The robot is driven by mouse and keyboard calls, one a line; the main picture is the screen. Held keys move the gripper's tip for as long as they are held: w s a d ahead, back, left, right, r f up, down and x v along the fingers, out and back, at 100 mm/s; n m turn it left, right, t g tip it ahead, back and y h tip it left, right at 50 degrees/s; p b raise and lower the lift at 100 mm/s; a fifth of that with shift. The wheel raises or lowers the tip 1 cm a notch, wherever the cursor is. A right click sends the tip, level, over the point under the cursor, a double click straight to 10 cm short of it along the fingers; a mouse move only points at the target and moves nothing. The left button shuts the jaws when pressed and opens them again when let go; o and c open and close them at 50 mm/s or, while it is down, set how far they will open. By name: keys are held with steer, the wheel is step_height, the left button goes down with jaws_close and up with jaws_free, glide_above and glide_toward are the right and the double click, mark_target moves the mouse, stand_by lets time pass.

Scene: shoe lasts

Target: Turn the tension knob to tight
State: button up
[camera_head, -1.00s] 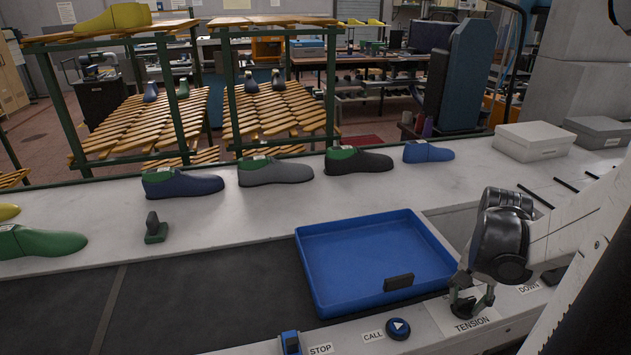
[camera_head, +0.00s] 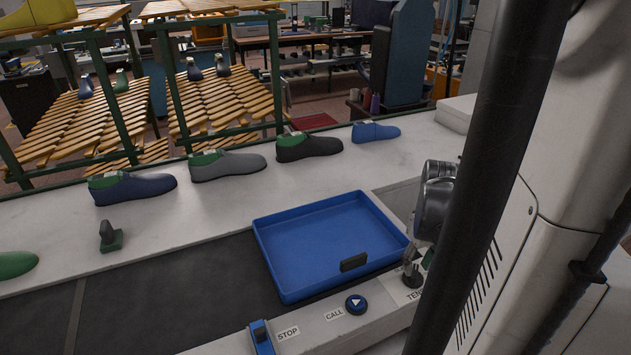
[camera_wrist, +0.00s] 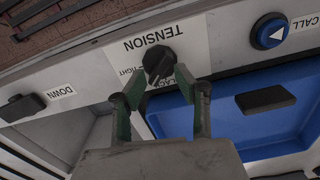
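The tension knob (camera_wrist: 158,62) is a round black knob on a white plate lettered TENSION, upside down in the wrist view. A partly hidden TIGHT label shows by it, and other lettering is covered by a fingertip. My gripper (camera_wrist: 157,80) has two greenish fingers apart, at either side of the knob's near edge. It looks open; I see no clear contact. In the head view the knob (camera_head: 412,279) shows small and dark below my gripper (camera_head: 412,258), partly beside a black column that hides most of the arm.
A blue tray (camera_head: 385,215) with a dark block (camera_head: 354,263) lies left of the knob. The CALL button (camera_head: 356,304) and a blue STOP switch (camera_head: 261,338) are on the front ledge. The DOWN control (camera_wrist: 22,108) is on the knob's other side. Several shoe lasts stand along the back counter.

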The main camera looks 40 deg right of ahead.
mark_target(414, 270)
step_height(414, 270, up, 12)
steer(key=p, duration=0.8)
steer(key=w+a+r+n+t+h+b, duration=0.1)
steer(key=w+a+r+n+t+b, duration=0.1)
steer(key=w+a, duration=0.6)
steer(key=w+a+r+n+t+b, duration=0.3)
steer(key=w+a+r, duration=0.1)
steer(key=w+a, duration=0.4)
steer(key=shift+w+a+h, duration=0.35)
steer(key=shift+w+h, duration=0.05)
steer(key=shift+w, duration=0.15)
steer(key=shift+d, duration=0.1)
